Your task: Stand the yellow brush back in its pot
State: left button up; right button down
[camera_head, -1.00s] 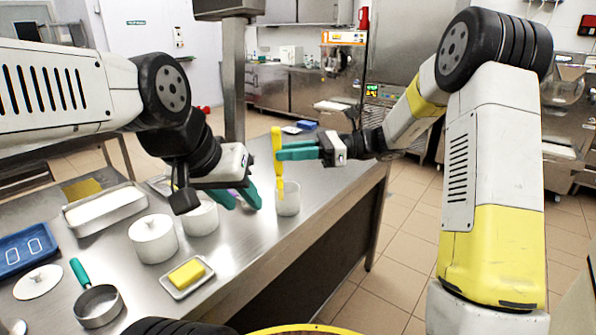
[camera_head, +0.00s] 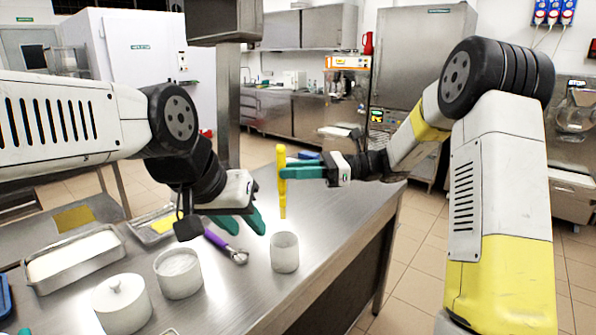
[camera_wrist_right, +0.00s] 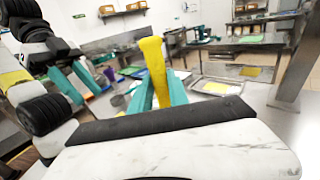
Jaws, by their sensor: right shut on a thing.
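The yellow brush (camera_head: 282,190) hangs upright in my right gripper (camera_head: 283,172), whose green fingers are shut on it near its upper part. The brush's lower end appears just above the rim of a whitish pot (camera_head: 285,254) on the steel table, with a small gap in the head view. Whether it is directly over the opening I cannot tell. The right wrist view also shows the brush (camera_wrist_right: 155,70) between the green fingers. My left gripper (camera_head: 245,221) is open and empty, left of the pot, over the table.
A purple-handled tool (camera_head: 222,243) lies left of the pot. A white open container (camera_head: 178,273), a lidded white pot (camera_head: 122,304) and a metal tray (camera_head: 72,262) stand further left. The table's right edge is near the pot; the table behind is mostly clear.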

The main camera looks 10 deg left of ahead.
notch_tip(320, 180, down, 13)
jog(key=w, duration=0.1)
jog(key=shift+r, duration=0.2)
dwell(1.1)
jog(key=c, duration=1.2)
grip_release()
jog(key=d, duration=0.2)
jog(key=w+d, duration=0.1)
jog(key=d, duration=0.4)
jog(key=shift+w+d, duration=0.25)
jog(key=shift+d, duration=0.05)
